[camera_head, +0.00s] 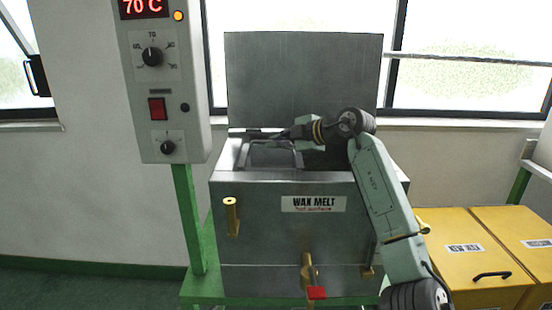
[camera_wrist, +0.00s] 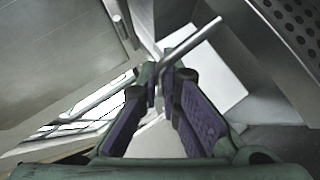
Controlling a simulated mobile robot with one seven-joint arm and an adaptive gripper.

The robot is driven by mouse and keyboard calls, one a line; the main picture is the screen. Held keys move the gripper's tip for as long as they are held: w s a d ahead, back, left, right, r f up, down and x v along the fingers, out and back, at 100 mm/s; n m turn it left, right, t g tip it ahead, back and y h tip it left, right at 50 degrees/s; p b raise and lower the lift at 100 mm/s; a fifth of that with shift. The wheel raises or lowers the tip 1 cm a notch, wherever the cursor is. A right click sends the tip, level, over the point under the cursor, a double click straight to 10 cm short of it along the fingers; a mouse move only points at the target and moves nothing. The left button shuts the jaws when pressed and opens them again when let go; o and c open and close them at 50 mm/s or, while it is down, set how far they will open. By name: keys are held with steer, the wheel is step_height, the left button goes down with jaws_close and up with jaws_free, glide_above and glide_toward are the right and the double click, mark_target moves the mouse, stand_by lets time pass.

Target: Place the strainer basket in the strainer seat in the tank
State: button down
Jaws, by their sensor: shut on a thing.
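The grey metal tank (camera_head: 245,255), labelled WAX MELT, stands in the middle of the head view with its lid (camera_head: 303,80) raised. My gripper (camera_head: 285,134) is over the tank's open top, reaching in from the right. In the wrist view my gripper (camera_wrist: 164,84) is shut on a thin bent metal rod (camera_wrist: 191,40), which looks like the strainer basket's handle. A perforated dark metal wall (camera_wrist: 300,28) at the upper right looks like part of the basket. A grey box shape (camera_head: 272,155) shows in the opening below my gripper. The strainer seat cannot be made out.
A control box (camera_head: 160,90) on a green post stands left of the tank. Yellow cabinets (camera_head: 470,265) stand at the right. A brass valve with a red handle (camera_head: 316,293) sticks out from the tank's front. The raised lid closes off the back.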

step_height(320, 180, down, 4)
steer(key=shift+f+p, duration=0.1)
steer(key=shift+p, duration=0.5)
steer(key=c, duration=1.8)
jaws_free()
steer(key=b+v, duration=0.3)
steer(key=v, duration=0.9)
steer(key=shift+b, duration=0.35)
